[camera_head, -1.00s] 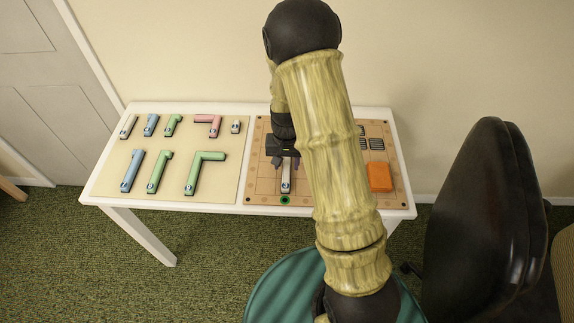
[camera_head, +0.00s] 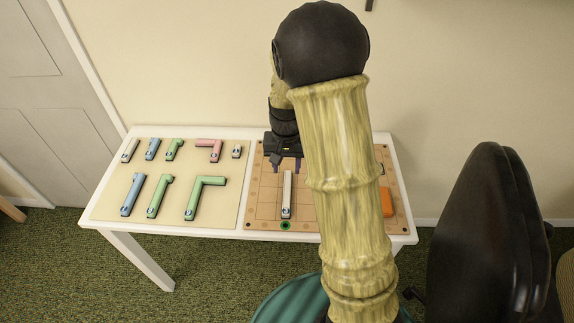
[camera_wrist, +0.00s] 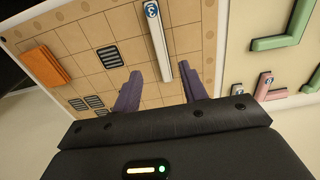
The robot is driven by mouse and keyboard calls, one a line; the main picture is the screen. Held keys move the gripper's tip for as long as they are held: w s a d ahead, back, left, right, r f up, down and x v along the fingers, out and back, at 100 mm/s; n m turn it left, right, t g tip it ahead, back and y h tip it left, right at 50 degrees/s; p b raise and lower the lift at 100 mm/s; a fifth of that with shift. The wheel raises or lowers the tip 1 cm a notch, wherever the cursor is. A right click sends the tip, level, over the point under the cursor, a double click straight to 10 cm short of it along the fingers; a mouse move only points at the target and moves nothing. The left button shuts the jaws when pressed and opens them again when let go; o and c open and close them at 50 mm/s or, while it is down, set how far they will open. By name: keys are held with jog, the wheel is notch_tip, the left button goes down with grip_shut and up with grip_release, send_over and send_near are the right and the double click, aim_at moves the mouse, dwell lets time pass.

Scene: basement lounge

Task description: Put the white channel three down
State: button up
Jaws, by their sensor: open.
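The white channel (camera_head: 287,194) lies on the wooden grid board (camera_head: 262,212), lengthwise just above the green ring at the board's front edge. It also shows in the wrist view (camera_wrist: 157,40), with a blue mark at one end. My gripper (camera_head: 287,168) is open and empty, above the far end of the channel. In the wrist view its two purple fingers (camera_wrist: 162,92) are spread on either side of the channel's near end, apart from it.
An orange block (camera_head: 386,202) sits on the board's right side. Dark grilles (camera_wrist: 108,56) mark some cells. A beige mat (camera_head: 108,197) at left holds several blue, green, pink and white channels. A black chair (camera_head: 485,240) stands right of the white table.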

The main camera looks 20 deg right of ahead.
jog(key=shift+d, duration=0.15)
jog(key=s+r+n+t, duration=0.1)
jog(key=s+r, duration=0.2)
jog(key=s, duration=0.4)
jog(key=s+r+n+t, duration=0.1)
jog(key=s+r+n, duration=0.1)
jog(key=s, duration=0.5)
jog(key=shift+s+r+n+t, duration=0.25)
jog(key=shift+r+n+t, duration=0.05)
jog(key=shift+r, duration=0.15)
jog(key=shift+w, duration=0.1)
jog(key=shift+d, duration=0.1)
jog(key=shift+a, duration=0.2)
jog(key=shift+d, duration=0.1)
